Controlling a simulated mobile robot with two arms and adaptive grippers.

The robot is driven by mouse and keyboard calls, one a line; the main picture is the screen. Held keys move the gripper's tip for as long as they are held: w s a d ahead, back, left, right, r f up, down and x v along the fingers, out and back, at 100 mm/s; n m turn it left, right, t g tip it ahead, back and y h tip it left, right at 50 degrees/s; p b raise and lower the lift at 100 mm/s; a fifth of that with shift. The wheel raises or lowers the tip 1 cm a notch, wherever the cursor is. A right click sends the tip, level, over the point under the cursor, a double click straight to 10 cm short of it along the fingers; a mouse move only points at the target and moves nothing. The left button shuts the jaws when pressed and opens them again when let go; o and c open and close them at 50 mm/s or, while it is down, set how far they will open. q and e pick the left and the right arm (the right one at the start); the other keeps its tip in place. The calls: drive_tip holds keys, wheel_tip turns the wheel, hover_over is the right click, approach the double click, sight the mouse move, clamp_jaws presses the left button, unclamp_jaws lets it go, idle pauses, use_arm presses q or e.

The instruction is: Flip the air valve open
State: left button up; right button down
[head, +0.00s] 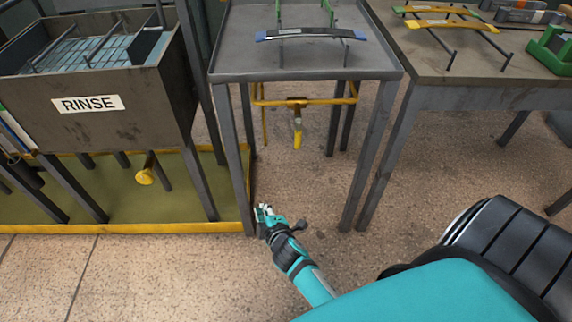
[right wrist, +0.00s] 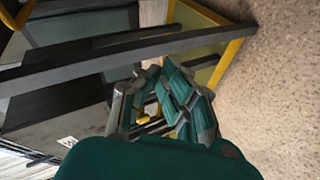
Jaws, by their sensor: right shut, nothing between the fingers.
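A yellow lever handle (head: 297,135) hangs straight down from a brass-coloured valve body (head: 296,104) on a yellow pipe (head: 330,101) under the middle table. It looks like the air valve. My right gripper (head: 263,211) is shut and empty. It is low, in front of the middle table's front left leg, below and left of the lever and apart from it. The right wrist view shows the gripper's fingers (right wrist: 162,90) close up; I cannot make out the lever for certain there. My left gripper is not in view.
The middle table (head: 240,60) stands on dark legs, with a blue-ended leaf spring (head: 312,35) above it. At left is a RINSE tank (head: 140,115) over a yellow-edged green tray (head: 120,205), with a yellow round fitting (head: 145,177). Another table (head: 420,70) stands right.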

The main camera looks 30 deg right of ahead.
sight(298, 136)
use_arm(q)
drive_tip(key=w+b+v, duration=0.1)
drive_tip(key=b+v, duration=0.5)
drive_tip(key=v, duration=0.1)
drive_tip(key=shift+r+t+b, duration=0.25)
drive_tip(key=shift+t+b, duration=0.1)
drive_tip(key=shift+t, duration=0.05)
use_arm(e)
drive_tip(key=w+d+r+n+t+h, duration=0.1)
drive_tip(key=d+r+t+h, duration=0.1)
drive_tip(key=r, duration=0.4)
drive_tip(key=w+d+r+n+t+h, duration=0.1)
drive_tip(key=d+r+h, duration=0.2)
drive_tip(key=d+r, duration=0.2)
wheel_tip(298, 136, up, 2)
drive_tip(key=shift+w+r+t, duration=0.1)
drive_tip(key=shift+w+t, duration=0.15)
drive_tip(key=shift+t, duration=0.15)
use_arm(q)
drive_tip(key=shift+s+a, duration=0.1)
use_arm(e)
drive_tip(key=shift+w, duration=0.15)
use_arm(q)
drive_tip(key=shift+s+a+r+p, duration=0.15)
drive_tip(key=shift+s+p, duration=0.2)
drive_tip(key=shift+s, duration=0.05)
use_arm(e)
drive_tip(key=w+d, duration=0.6)
drive_tip(key=d, duration=0.1)
